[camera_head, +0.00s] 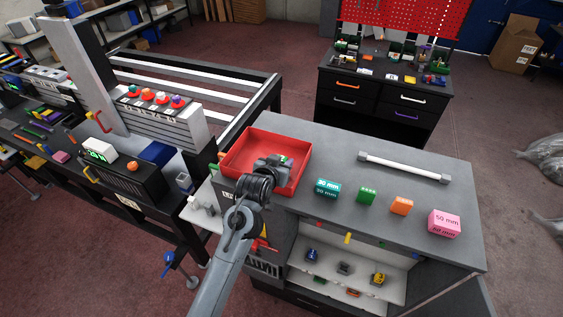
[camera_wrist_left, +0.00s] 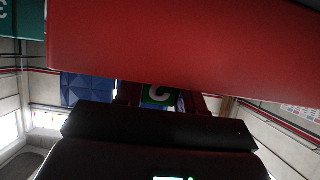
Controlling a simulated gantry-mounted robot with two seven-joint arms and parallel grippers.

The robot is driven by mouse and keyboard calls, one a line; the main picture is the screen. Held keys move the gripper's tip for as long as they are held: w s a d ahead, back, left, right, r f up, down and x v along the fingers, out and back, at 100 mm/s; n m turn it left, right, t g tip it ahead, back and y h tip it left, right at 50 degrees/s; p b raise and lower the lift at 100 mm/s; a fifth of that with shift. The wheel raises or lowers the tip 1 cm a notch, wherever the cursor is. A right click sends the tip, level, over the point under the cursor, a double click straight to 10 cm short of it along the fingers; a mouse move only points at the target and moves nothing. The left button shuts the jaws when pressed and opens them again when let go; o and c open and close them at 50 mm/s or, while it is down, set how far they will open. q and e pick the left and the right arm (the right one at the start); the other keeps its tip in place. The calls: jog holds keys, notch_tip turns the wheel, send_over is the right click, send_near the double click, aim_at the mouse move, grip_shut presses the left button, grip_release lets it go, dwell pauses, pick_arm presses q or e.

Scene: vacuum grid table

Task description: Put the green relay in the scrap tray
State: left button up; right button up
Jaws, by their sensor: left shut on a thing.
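The red open tray (camera_head: 238,163), the likely scrap tray, sits at the left end of the grey worktop. My left gripper (camera_head: 280,161) is over the tray's inside, and its arm comes in from below. It is shut on a small green piece, the green relay (camera_head: 285,158). In the left wrist view the relay (camera_wrist_left: 158,94) shows a pale mark between the dark fingers, with a red wall (camera_wrist_left: 180,45) filling the upper part. I cannot tell whether the relay touches the tray floor. My right gripper is not in view.
A teal block (camera_head: 327,189), a green block (camera_head: 367,195), an orange block (camera_head: 401,205) and a pink block (camera_head: 444,223) stand right of the tray. A white bar (camera_head: 404,167) lies behind them. A lower shelf (camera_head: 330,272) holds small parts.

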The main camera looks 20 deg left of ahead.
pick_arm(q)
jog(key=o, duration=1.1)
jog(key=shift+f, duration=0.1)
jog(key=shift+c, duration=0.2)
jog(key=b+v, duration=0.2)
jog(key=v, duration=1)
jog(key=s+a+f+g, duration=0.1)
jog(key=s+f+g, duration=0.2)
jog(key=s+f, duration=0.4)
jog(key=s+a+f+g, duration=0.2)
jog(key=s+f, duration=0.5)
jog(key=s, duration=0.7)
jog(key=s+a+f+m+g+y, duration=0.1)
jog(key=s+f+g, duration=0.3)
jog(key=s+f, duration=0.3)
jog(key=s, duration=0.4)
jog(key=shift+a, duration=0.2)
notch_tip(320, 180, up, 5)
jog(key=p, duration=0.4)
jog(key=shift+f, duration=0.25)
